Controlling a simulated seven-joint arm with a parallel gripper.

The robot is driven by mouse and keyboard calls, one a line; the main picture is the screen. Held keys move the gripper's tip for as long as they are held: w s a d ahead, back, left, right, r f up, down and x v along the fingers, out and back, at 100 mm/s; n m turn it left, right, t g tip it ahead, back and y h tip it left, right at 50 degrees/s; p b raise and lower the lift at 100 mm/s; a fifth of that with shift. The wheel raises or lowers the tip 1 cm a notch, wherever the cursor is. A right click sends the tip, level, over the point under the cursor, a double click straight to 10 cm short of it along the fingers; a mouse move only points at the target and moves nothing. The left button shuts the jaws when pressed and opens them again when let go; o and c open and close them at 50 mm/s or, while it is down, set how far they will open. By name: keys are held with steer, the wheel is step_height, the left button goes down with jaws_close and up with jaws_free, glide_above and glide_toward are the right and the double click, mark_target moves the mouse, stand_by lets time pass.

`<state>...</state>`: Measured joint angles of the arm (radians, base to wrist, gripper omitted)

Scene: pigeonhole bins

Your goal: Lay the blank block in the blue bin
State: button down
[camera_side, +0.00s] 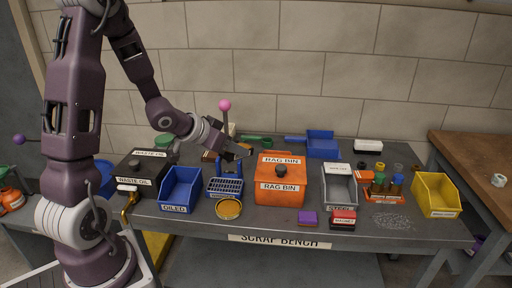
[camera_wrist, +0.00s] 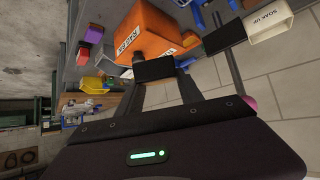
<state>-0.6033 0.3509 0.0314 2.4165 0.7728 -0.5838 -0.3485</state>
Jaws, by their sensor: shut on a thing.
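My gripper (camera_side: 242,152) is high over the back of the bench, left of the orange rag bin. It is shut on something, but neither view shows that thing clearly. In the wrist view its two dark fingers (camera_wrist: 189,52) point toward the bench. I cannot make out the blank block for certain. An open blue bin (camera_side: 181,188) labelled OILED stands at the front left, apart from my gripper and to its left. Another blue bin (camera_side: 322,146) is at the back, right of my gripper.
The orange rag bin (camera_side: 280,181) stands mid-bench. A blue rack (camera_side: 225,187) and yellow round dish (camera_side: 228,209) are left of it. A grey bin (camera_side: 339,186) and yellow bin (camera_side: 436,195) are to the right. Purple (camera_side: 308,217) and red (camera_side: 343,216) blocks lie in front.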

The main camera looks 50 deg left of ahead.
steer(key=s+a+f+n+g+y, duration=0.2)
steer(key=s+a+f+n+g, duration=0.15)
steer(key=a, duration=0.45)
steer(key=n+g+y, duration=0.1)
steer(key=n+g, duration=0.1)
steer(key=n, duration=0.2)
glide_above(184, 195)
step_height(184, 195, down, 14)
steer(key=shift+r, duration=0.2)
steer(key=shift+f, duration=0.65)
steer(key=c, duration=0.7)
jaws_free()
steer(key=shift+v, duration=3.55)
